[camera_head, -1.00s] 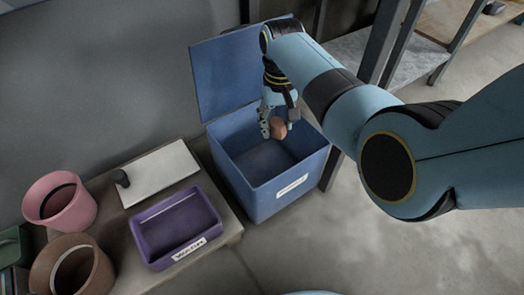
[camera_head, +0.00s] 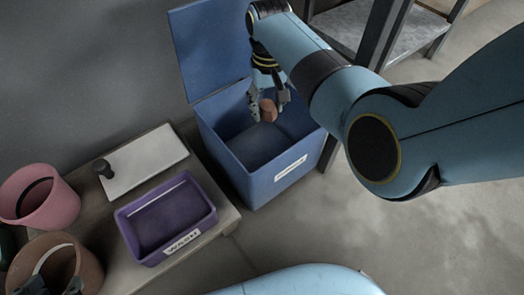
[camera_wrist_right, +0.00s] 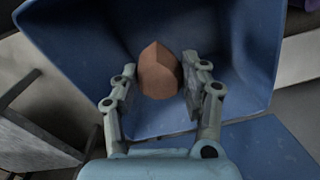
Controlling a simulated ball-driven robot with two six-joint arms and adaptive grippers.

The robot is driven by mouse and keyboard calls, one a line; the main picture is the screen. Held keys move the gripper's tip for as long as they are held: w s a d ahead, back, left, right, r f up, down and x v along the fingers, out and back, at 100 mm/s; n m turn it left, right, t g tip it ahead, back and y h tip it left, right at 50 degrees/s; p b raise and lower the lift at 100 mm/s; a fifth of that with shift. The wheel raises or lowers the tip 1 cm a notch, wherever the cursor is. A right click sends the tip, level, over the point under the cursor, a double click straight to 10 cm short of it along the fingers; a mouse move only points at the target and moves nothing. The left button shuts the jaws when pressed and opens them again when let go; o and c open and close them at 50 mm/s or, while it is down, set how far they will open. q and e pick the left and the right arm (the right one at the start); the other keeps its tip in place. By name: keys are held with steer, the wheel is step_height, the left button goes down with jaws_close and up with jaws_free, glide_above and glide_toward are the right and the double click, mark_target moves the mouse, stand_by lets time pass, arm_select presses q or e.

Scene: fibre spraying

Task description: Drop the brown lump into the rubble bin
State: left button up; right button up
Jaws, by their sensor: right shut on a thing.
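The brown lump (camera_head: 268,110) is a faceted, reddish-brown piece. My right gripper (camera_head: 268,104) is shut on it, over the opening of the blue rubble bin (camera_head: 226,148). In the right wrist view the lump (camera_wrist_right: 159,72) sits between the two fingers (camera_wrist_right: 158,86), with the blue bin's inside wall (camera_wrist_right: 235,45) behind it. The bin's lid stands open, and its front label is too small to read. At the bottom left of the head view, what look like my left gripper's fingertips (camera_head: 55,287) stand apart in front of a brown pot, cut by the frame edge.
A purple tray (camera_head: 125,222) labelled WASH stands on a low bench left of the bin. A white board (camera_head: 150,168) with a dark knob, a pink pot (camera_head: 40,205) and the brown pot (camera_head: 85,262) are beside it. A shelf (camera_head: 350,35) stands behind right.

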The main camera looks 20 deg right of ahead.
steer(key=shift+f, duration=0.4)
steer(key=o, duration=1.3)
step_height(320, 180, up, 12)
